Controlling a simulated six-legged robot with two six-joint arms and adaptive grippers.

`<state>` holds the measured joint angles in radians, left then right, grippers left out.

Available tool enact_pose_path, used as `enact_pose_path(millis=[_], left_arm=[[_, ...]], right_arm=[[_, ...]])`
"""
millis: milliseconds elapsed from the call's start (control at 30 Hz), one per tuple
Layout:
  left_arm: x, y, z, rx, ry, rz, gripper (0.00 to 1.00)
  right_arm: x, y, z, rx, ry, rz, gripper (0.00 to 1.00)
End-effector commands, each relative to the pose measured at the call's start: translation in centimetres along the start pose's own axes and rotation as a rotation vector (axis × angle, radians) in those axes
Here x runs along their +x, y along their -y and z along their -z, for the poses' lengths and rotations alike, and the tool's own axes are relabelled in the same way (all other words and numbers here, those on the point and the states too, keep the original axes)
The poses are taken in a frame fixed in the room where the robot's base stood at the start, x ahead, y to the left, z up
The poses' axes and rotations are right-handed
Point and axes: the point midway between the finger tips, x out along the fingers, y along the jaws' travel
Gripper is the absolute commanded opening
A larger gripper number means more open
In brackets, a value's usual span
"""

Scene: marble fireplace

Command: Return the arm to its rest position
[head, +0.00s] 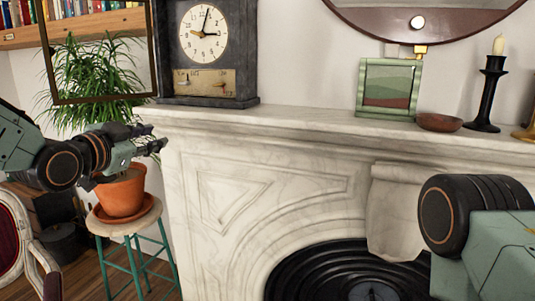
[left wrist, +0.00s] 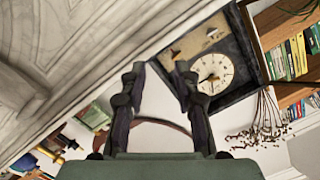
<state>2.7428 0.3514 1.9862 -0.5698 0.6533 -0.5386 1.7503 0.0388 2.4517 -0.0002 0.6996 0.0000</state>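My left arm comes in from the left in the head view. Its gripper (head: 153,138) is in front of the left end of the mantel, a little below the shelf edge and apart from it. In the left wrist view the two fingers of this gripper (left wrist: 159,70) stand apart with nothing between them. My right arm shows only as a thick joint and link at the lower right of the head view. Its gripper is out of view.
The marble mantel (head: 310,124) holds a dark clock (head: 208,48), a green picture frame (head: 388,88), a bowl (head: 439,122) and a black candlestick (head: 487,95). A potted plant (head: 122,192) stands on a stool (head: 125,219) behind my left gripper. A chair (head: 22,235) is at the lower left.

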Motion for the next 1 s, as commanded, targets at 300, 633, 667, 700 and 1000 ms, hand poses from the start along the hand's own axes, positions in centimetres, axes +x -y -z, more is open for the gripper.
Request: enact_pose_path(millis=[300,633,667,700,1000], left_arm=[[-2.9,-14.3,-14.9,-0.495,0.376,-0.091,0.31],[-12.9,-28.1,-28.2,-0.779,0.831,-0.095,0.31],[-14.2,-29.3,-29.2,-0.792,0.874,-0.096,0.31],[-15.9,-30.8,-30.5,-0.808,0.931,-0.094,0.31],[-30.1,-40.6,-37.3,-0.786,1.330,-0.166,0.31]], right_arm=[[1.0,0.0,0.1,0.002,-0.002,0.000,0.40],[2.0,0.0,0.1,0.001,-0.001,0.000,0.40],[2.1,0.0,0.1,0.001,-0.001,0.000,0.40],[2.3,0.0,0.1,0.001,-0.001,0.000,0.40],[3.3,0.0,0.1,0.001,-0.002,0.000,0.40]])
